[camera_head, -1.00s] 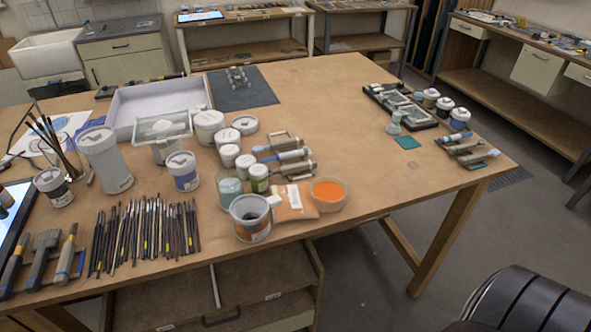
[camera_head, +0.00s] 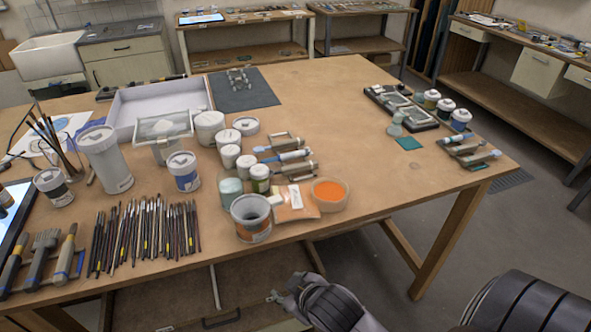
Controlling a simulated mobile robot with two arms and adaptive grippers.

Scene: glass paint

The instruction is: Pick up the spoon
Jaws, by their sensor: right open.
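I cannot make out a spoon for certain. A small tool with a light blue end (camera_head: 268,149) lies among grey-handled tools beside the white jars, too small to identify. My right gripper (camera_head: 279,296) is at the bottom centre, in front of the table's near edge and apart from everything on top. It is open and appears empty. My left gripper is not in view.
The wooden table (camera_head: 330,110) has a bare middle.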

